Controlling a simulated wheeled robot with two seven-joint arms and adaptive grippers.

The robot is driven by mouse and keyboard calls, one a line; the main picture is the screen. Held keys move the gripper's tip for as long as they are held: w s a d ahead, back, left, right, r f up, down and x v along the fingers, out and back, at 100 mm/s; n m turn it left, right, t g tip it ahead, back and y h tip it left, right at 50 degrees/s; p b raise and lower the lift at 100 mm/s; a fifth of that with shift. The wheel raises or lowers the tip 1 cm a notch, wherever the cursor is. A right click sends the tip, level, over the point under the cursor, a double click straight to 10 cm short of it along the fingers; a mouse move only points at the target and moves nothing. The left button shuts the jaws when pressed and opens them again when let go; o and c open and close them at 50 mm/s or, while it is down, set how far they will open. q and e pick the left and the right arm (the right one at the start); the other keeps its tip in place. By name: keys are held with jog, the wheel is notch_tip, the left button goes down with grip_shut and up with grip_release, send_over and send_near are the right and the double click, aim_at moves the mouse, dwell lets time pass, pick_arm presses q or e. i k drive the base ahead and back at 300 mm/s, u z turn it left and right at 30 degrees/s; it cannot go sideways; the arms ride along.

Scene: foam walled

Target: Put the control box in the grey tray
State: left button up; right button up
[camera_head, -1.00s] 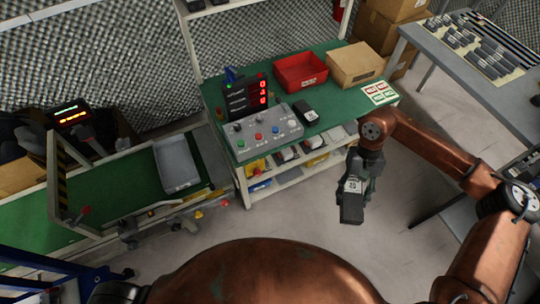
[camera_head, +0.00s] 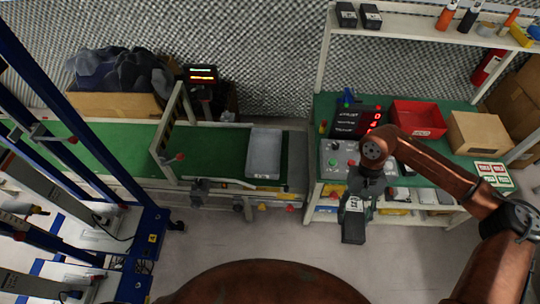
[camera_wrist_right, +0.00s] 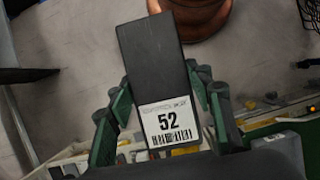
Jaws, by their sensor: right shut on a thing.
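The control box (camera_wrist_right: 155,65) is a black block with a white label reading 52 and a barcode. My right gripper (camera_wrist_right: 165,100) is shut on it, with green fingers on both sides of the label end. In the head view the box (camera_head: 353,230) hangs below my right gripper (camera_head: 357,200), in the air in front of the green workbench. The grey tray (camera_head: 264,153) lies on the green conveyor, left of the workbench and left of my right gripper. It looks empty. My left gripper does not show.
The green workbench holds a grey button panel (camera_head: 340,160), a red bin (camera_head: 418,117), a cardboard box (camera_head: 478,134) and a red-digit display (camera_head: 372,118). A rail (camera_head: 225,182) runs along the conveyor's front edge. Blue-framed racks (camera_head: 130,245) stand at left. The floor between is clear.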

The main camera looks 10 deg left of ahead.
aim_at(265, 154)
jog(key=u, duration=0.7)
jog(key=i, duration=1)
jog(key=z, duration=0.05)
